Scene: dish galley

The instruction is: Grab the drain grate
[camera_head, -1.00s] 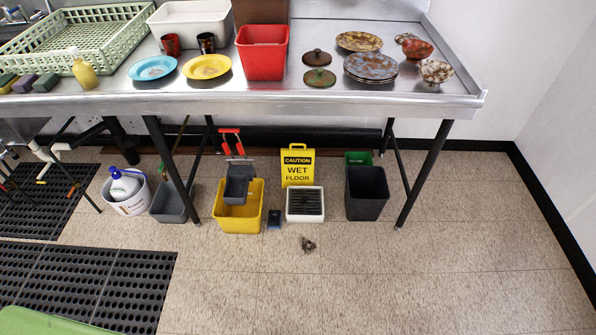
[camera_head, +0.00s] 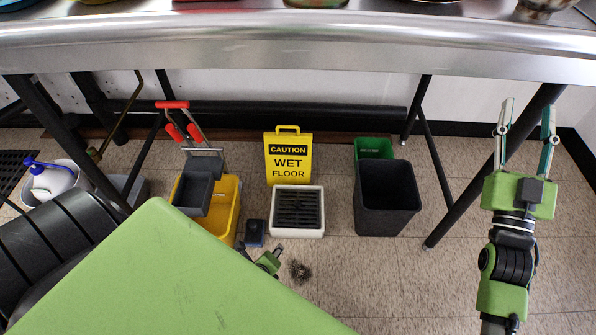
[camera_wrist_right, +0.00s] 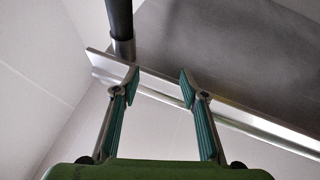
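The drain grate (camera_head: 297,208) is dark and slatted. It sits inside a white square floor sink (camera_head: 297,232) under the steel table, in front of the yellow caution sign. My left gripper (camera_head: 274,255) shows only in part beyond my large green arm link, low and just in front of the white sink. Its fingers are too small and hidden to read. My right gripper (camera_head: 528,105) is raised at the right, well away from the grate. Its two fingers are apart and empty, as the right wrist view (camera_wrist_right: 159,79) also shows.
A yellow mop bucket (camera_head: 222,208) and small dark blue box (camera_head: 255,233) stand left of the sink. A dark grey bin (camera_head: 387,200) stands right. A caution sign (camera_head: 289,157) stands behind. A dark tangled clump (camera_head: 299,271) lies in front. The table edge (camera_head: 300,45) overhangs.

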